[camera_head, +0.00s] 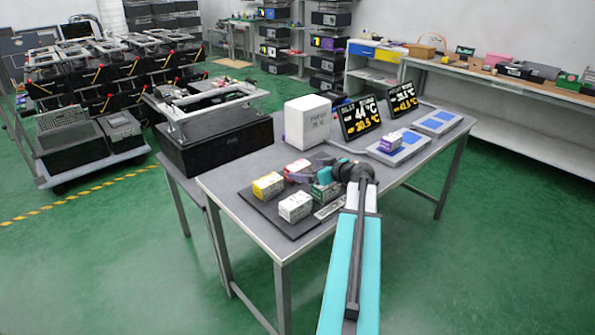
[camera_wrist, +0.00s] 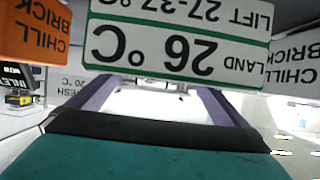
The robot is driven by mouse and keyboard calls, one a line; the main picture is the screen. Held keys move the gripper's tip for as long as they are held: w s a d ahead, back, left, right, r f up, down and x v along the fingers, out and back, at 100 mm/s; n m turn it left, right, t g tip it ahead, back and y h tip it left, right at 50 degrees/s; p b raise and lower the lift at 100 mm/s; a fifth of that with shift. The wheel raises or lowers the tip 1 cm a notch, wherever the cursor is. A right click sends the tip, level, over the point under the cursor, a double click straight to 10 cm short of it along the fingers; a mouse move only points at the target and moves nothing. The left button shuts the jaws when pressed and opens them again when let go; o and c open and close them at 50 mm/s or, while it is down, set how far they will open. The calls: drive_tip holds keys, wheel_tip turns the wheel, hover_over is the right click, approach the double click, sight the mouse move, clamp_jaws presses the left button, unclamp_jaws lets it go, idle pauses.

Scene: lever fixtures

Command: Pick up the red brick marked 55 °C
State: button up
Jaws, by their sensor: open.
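A red brick (camera_head: 298,171) with a pale label sits at the back of the dark mat (camera_head: 262,211) on the table; its marking is too small to read. My gripper (camera_head: 322,172) is just right of it, low over the mat's right side, and partly hides what is there. A green brick (camera_head: 325,193) stands just in front of my gripper. In the wrist view my gripper's jaws (camera_wrist: 155,103) are open, with only a pale surface between them. An orange-red block (camera_wrist: 32,35) marked CHILL BRICK shows at upper left; no 55 °C is readable there.
A yellow brick (camera_head: 268,186) and a white brick (camera_head: 295,206) share the mat. Behind stand a white box (camera_head: 307,121) and two dark displays (camera_head: 361,117). A purple brick (camera_head: 391,142) rests on a blue-padded tray (camera_head: 408,150) at right. A plate (camera_wrist: 180,45) reads LAND 26 °C.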

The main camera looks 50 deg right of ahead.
sight(298, 168)
drive_tip(key=shift+w+f, duration=0.2)
drive_tip(key=shift+w, duration=0.25)
drive_tip(key=shift+p+x, duration=0.95)
drive_tip(key=shift+x, duration=1.6)
drive_tip(key=c, duration=1.3)
drive_tip(key=shift+r, duration=0.1)
drive_tip(key=shift+c, duration=0.2)
drive_tip(key=shift+r+b, duration=0.85)
drive_tip(key=shift+r, duration=4.1)
